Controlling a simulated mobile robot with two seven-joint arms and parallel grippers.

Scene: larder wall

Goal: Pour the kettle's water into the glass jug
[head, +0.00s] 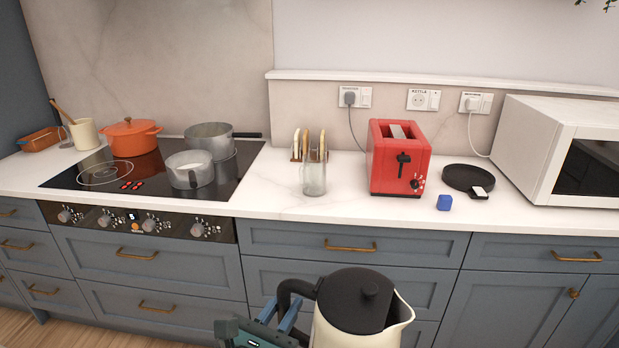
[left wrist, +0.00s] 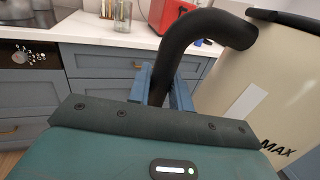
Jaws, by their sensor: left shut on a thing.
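The cream kettle (head: 357,325) with a black lid and black handle is held upright in front of the drawers, below counter height. My left gripper (head: 278,314) is shut on the kettle's handle from the left. In the left wrist view the fingers (left wrist: 168,88) close around the black handle, and the kettle's body (left wrist: 262,90) with its MAX marking is at the right. The kettle's spout points right in the head view. The water inside the kettle is hidden.
A red toaster (head: 398,158) stands right of the jug, with a blue cube (head: 444,202) and a black round base (head: 467,177) beyond it. A rack with toast (head: 308,145) is behind the jug. Pots (head: 208,141) stand on the hob at left. A white microwave (head: 560,150) is at right.

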